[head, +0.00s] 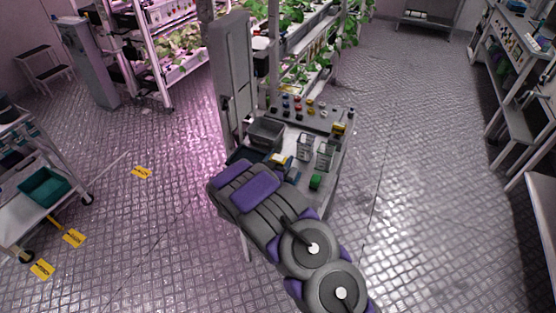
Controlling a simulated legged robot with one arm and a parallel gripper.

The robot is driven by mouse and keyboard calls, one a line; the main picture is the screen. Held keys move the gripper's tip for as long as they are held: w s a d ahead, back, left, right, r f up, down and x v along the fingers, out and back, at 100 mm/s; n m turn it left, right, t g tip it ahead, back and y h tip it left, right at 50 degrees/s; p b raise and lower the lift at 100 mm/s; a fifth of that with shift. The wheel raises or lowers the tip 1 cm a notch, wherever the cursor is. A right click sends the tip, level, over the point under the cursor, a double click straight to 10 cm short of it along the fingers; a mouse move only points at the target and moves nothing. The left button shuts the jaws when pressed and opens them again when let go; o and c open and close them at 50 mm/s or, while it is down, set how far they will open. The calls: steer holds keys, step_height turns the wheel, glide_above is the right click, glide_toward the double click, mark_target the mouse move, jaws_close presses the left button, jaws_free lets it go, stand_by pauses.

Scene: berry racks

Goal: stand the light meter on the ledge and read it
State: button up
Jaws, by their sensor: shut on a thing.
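My arm reaches up from the bottom right in the head view, over the near side of a small workstation (333,183). Its far end covers part of the bench, and no gripper fingers show, so I cannot see what they hold. I cannot single out the light meter. A small yellow-topped item (279,160) lies just beyond the arm, and two pale box-shaped items (305,147) stand beside it. They are too small to identify. A raised panel at the back of the workstation carries several coloured knobs (298,105). I cannot tell which surface is the ledge.
A grey open bin (265,134) and a green item (316,182) are on the workstation. A tall grey post (231,70) rises at its left. A cart with a teal tray (45,187) stands at left. Plant racks (165,45) are behind. The floor at right is clear.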

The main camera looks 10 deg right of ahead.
steer(key=shift+d+f, duration=0.15)
steer(key=shift+d, duration=0.05)
steer(key=o, duration=0.9)
steer(key=shift+a, duration=0.15)
steer(key=o, duration=0.3)
steer(key=shift+a, duration=0.7)
steer(key=shift+o, duration=0.2)
steer(key=shift+s+d+f, duration=0.1)
steer(key=shift+d, duration=0.35)
steer(key=p+v, duration=0.2)
steer(key=v, duration=1)
steer(key=shift+r, duration=0.3)
